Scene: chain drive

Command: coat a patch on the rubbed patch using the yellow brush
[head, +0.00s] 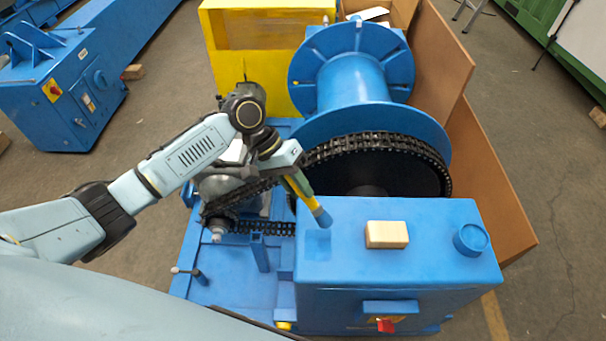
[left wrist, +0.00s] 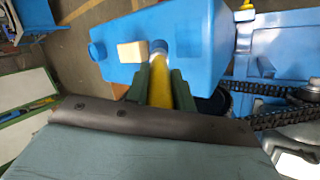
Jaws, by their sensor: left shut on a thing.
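The brush slants down to the right and ends in a blue tip. The tip is at or just above the far left of the housing top; I cannot tell if it touches. A darker blue patch (head: 317,242) lies just below the tip in the head view. In the left wrist view, the yellow handle (left wrist: 160,92) sits between the green fingers, pointing at the housing top (left wrist: 195,25). My right gripper is not in view.
A pale block (head: 387,234) and a round blue pot (head: 471,240) stand on the housing top, right of the patch. A black chain (head: 385,145) and blue drum (head: 352,80) stand behind. Brown panels (head: 490,170) bound the right side.

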